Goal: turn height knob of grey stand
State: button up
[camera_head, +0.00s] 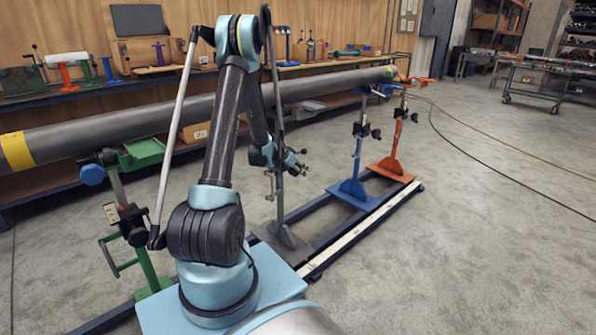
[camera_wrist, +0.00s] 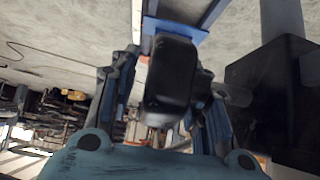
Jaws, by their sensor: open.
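The grey stand (camera_head: 280,205) rises from the rail behind my arm, and its upper part is partly hidden by the arm in the head view. In the wrist view its grey post (camera_wrist: 284,20) and black collar (camera_wrist: 275,100) are at the right. A dark rounded knob (camera_wrist: 170,75) joins the collar by a short shaft. My gripper (camera_head: 297,164) is at the stand's mid height. In the wrist view, its open fingers (camera_wrist: 165,105) lie left and right of the knob. I cannot tell whether they touch it.
A long grey pipe (camera_head: 335,85) rests across the stands above. A green stand (camera_head: 147,262) is at the left, a blue stand (camera_head: 356,165) and an orange stand (camera_head: 395,145) at the right. A bench with tools (camera_head: 70,95) lines the wall.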

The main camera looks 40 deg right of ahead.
aim_at(290, 169)
grip_shut()
jog(key=shift+a+f+y, duration=0.1)
jog(key=shift+f+y, duration=0.1)
jog(key=shift+y, duration=0.55)
jog(key=shift+f+y, duration=0.15)
jog(key=shift+y, duration=0.6)
grip_release()
jog(key=shift+w+v, duration=0.1)
jog(key=shift+v, duration=2.85)
jog(key=shift+w+v, duration=0.15)
jog(key=shift+v, duration=2.85)
